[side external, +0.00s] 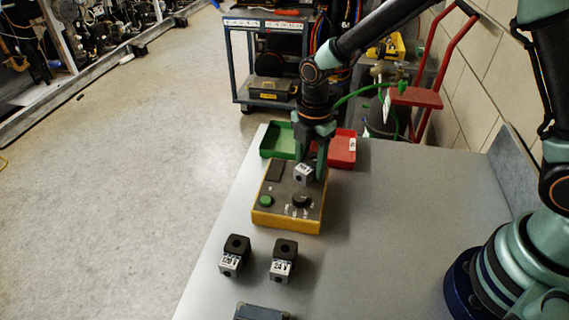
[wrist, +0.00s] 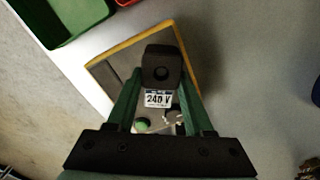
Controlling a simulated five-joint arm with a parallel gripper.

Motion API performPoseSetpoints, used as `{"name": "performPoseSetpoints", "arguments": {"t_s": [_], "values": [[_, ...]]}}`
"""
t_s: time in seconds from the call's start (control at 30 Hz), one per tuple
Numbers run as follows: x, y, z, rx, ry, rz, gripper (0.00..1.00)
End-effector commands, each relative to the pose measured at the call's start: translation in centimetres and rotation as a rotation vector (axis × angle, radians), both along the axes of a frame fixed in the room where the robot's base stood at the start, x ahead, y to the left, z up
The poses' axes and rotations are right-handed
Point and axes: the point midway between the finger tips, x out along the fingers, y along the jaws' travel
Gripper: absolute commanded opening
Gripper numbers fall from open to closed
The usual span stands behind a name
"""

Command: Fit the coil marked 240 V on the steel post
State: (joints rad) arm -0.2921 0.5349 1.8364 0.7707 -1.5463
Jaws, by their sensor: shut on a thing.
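My gripper (side external: 312,165) is shut on the coil marked 240 V (wrist: 160,68), a dark block with a round hole and a white label. The coil also shows in the side view (side external: 303,174), held over the yellow-edged test box (side external: 287,222). In the wrist view the label faces me between the green fingers (wrist: 163,110). I cannot make out the steel post for certain in either view; the coil and fingers hide part of the box top.
Two other coils, marked 120 V (side external: 235,254) and 24 V (side external: 283,260), stand on the grey table in front of the box. A green tray (side external: 277,141) and a red tray (side external: 343,149) lie behind it. A blue-grey block (side external: 260,312) is cut off below. The table's right side is clear.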

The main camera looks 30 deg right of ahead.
Motion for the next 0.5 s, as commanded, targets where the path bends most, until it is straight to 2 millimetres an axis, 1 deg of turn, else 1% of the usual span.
{"name": "performPoseSetpoints", "arguments": {"t_s": [0.3,0.33,0.37,0.4,0.43,0.5], "values": [[0.03,0.01,-0.18,0.000,-0.001,0.000,0.00],[0.03,0.01,-0.18,0.000,-0.001,0.000,0.56],[0.03,0.01,-0.18,0.000,-0.001,0.000,0.67],[0.03,0.01,-0.18,0.000,-0.001,0.000,0.82],[0.03,0.01,-0.18,0.000,-0.001,0.000,0.87],[0.03,0.01,-0.18,0.000,-0.001,0.000,0.87]]}}
